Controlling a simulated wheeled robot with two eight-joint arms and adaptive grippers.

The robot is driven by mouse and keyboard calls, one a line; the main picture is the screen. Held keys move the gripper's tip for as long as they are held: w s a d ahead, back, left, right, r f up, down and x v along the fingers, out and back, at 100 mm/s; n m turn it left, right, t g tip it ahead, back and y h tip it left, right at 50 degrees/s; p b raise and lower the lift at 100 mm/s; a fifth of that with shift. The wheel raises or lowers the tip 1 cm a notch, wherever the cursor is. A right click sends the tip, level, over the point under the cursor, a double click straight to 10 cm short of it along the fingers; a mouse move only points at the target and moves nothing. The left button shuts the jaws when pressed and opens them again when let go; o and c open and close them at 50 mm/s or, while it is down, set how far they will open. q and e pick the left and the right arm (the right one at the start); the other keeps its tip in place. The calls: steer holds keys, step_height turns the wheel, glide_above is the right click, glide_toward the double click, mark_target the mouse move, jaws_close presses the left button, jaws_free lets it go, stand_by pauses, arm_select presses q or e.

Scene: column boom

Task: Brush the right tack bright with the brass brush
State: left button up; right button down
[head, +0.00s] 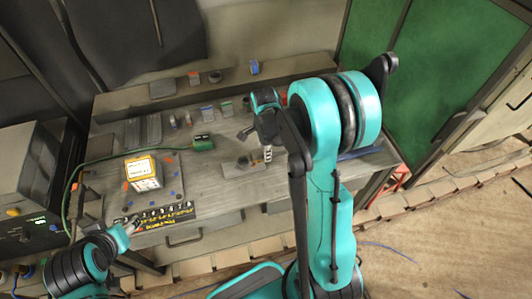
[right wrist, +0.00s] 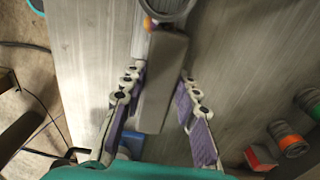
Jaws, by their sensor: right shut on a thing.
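My right gripper (head: 267,154) is over the right half of the grey workbench (head: 215,180). In the right wrist view its purple-padded fingers (right wrist: 164,105) stand either side of a grey-brown bar, which looks like the brush handle (right wrist: 160,80), and are shut on it. A metal ring and an orange spot show at the bar's far end. The tacks and any bristles cannot be made out. My left gripper (head: 128,224) is at the bench's front left, its opening too small to judge.
A yellow box (head: 143,172) stands left on the bench, with a black numbered strip (head: 166,215) in front. A green tool (head: 202,143) trails a green cable. Small blocks line the back. A green panel (head: 430,70) stands at right.

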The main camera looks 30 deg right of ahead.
steer(key=shift+s+a+f, duration=0.1)
steer(key=shift+s+a, duration=0.05)
steer(key=shift+s, duration=0.45)
steer(key=shift+s+a, duration=0.15)
steer(key=shift+s, duration=0.45)
steer(key=shift+w+d+f+b, duration=0.1)
steer(key=shift+w+d+b, duration=0.1)
steer(key=shift+w, duration=0.35)
steer(key=shift+w+d+b, duration=0.1)
steer(key=shift+w+b, duration=0.1)
steer(key=shift+w, duration=0.35)
steer(key=shift+s+a, duration=0.15)
steer(key=shift+s, duration=0.45)
steer(key=shift+s+a, duration=0.15)
steer(key=shift+s, duration=0.4)
steer(key=shift+w+d, duration=0.15)
steer(key=shift+w, duration=0.45)
steer(key=shift+w+d, duration=0.15)
steer(key=shift+w, duration=0.45)
steer(key=shift+s+a, duration=0.15)
steer(key=shift+s, duration=0.45)
steer(key=shift+r, duration=0.3)
